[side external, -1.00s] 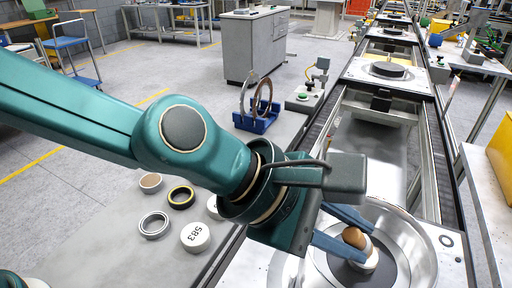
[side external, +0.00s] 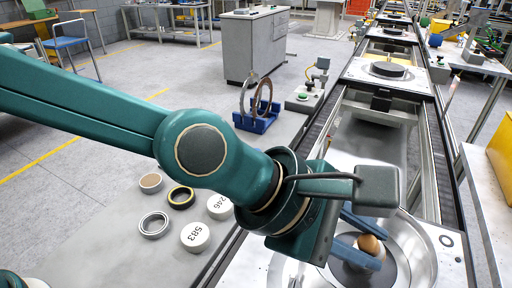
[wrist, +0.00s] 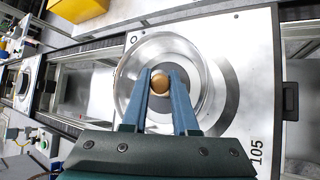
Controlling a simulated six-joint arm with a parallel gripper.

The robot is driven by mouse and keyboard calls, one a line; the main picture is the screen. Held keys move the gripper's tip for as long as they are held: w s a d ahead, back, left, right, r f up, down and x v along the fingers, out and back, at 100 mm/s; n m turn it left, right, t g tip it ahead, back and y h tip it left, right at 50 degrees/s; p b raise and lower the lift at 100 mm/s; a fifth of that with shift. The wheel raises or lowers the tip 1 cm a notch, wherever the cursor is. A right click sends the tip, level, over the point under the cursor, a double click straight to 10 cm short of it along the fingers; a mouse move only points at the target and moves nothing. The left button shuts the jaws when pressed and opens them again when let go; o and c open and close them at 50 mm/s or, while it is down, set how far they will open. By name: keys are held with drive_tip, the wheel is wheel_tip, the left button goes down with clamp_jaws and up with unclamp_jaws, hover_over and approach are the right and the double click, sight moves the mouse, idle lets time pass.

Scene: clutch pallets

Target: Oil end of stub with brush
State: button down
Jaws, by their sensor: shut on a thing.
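My gripper (side external: 366,247) has two blue fingers, which are closed around a brown rounded knob (side external: 369,244). The knob looks like the top of the brush. In the wrist view the knob (wrist: 160,83) sits between the fingertips. The fingers and knob are above a dark disc (wrist: 214,80) inside a shiny metal ring (wrist: 128,72) on the pallet. A pale part shows under the knob in the side view, partly behind the fingers. The brush's lower end and the stub cannot be made out.
The pallet plate (wrist: 262,60) is marked 105 and lies on the conveyor. Several round parts, including a white cap (side external: 195,237) marked 583, lie on the grey table at left. A blue stand (side external: 256,121) with rings is beyond. More pallets (side external: 388,70) are up the line.

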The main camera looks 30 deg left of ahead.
drive_tip(key=shift+a, duration=0.45)
drive_tip(key=shift+a, duration=0.25)
idle(0.5)
drive_tip(key=shift+d, duration=0.15)
idle(0.8)
drive_tip(key=shift+a, duration=0.45)
idle(0.3)
